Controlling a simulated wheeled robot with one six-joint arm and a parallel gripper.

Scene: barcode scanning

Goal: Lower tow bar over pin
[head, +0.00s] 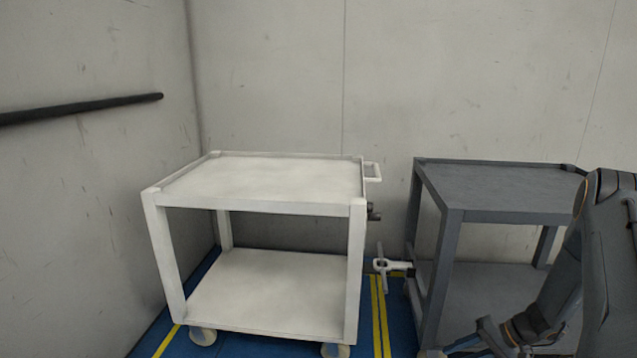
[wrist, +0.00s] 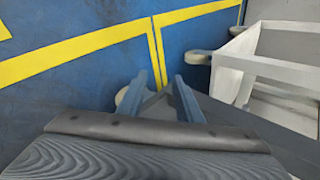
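The tow bar (head: 395,265) is a short light-grey bar with a crosspiece. In the head view it sticks out from the left side of the grey cart (head: 500,188) toward the white cart (head: 270,180), low above the floor. A small dark fitting (head: 374,212) sits on the white cart's right side, higher than the bar; I cannot make out a pin on it. My gripper (wrist: 160,80) is open, with a gap between its two fingers and nothing between them. It is low at the right in the head view, apart from the tow bar.
The blue floor (wrist: 80,95) has yellow lines (wrist: 90,43). Walls stand behind and left of the carts, with a dark rail (head: 80,108) on the left wall. A white frame (wrist: 270,65) is close on the right in the wrist view.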

